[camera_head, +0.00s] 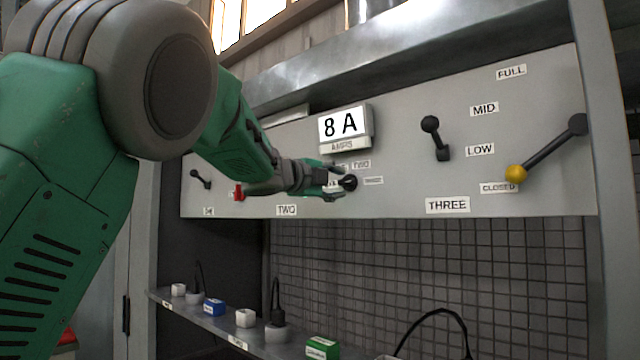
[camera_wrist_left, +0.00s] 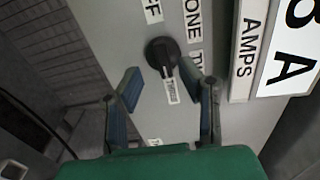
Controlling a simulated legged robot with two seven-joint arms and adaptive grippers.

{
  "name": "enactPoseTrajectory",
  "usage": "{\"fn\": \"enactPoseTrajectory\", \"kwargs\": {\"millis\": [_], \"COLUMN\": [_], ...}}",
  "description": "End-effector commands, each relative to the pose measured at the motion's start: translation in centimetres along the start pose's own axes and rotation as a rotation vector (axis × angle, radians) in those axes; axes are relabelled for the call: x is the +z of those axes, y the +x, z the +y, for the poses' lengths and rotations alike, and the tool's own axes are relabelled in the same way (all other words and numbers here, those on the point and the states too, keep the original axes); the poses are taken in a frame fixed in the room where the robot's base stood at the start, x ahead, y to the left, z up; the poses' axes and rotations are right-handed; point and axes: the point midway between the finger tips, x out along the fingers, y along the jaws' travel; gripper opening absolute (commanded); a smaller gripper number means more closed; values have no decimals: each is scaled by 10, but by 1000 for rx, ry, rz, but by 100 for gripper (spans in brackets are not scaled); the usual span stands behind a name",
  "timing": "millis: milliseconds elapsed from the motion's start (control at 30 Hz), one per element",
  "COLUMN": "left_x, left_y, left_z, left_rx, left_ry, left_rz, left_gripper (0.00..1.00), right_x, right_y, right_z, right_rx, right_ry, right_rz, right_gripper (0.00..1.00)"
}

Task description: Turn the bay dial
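The bay dial (camera_head: 348,183) is a round black knob on the grey panel, below the 8 A amps display (camera_head: 343,124). In the left wrist view the dial (camera_wrist_left: 162,53) has small labels around it, among them ONE. My left gripper (camera_head: 331,182) is at the dial, with its fingers spread. In the left wrist view the open left gripper (camera_wrist_left: 160,76) has one blue-padded finger on each side, with the dial just beyond and between the fingertips. Whether a finger touches the dial cannot be told. My right gripper is in neither view.
A black lever (camera_head: 435,138) and a yellow-knobbed lever (camera_head: 545,150) stick out at the right of the panel. A red switch (camera_head: 238,192) and a small lever (camera_head: 201,180) are at the left. A shelf (camera_head: 200,312) below holds coloured blocks and plugs.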

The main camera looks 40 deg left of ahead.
Motion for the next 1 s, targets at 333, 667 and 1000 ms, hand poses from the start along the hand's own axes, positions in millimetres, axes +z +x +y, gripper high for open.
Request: {"fn": "enactPoseTrajectory", "kwargs": {"millis": [333,667,1000], "left_x": [1,1,1], "left_y": [-71,-90,-90], "left_z": [1,3,3], "left_rx": [2,4,3], "left_ry": [0,0,0], "left_rz": [-2,0,0], "left_gripper": [33,33,33], "right_x": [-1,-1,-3], "right_y": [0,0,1], "right_z": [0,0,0], "right_rx": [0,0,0], "right_ry": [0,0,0], "right_rz": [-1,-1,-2], "right_gripper": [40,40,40]}}
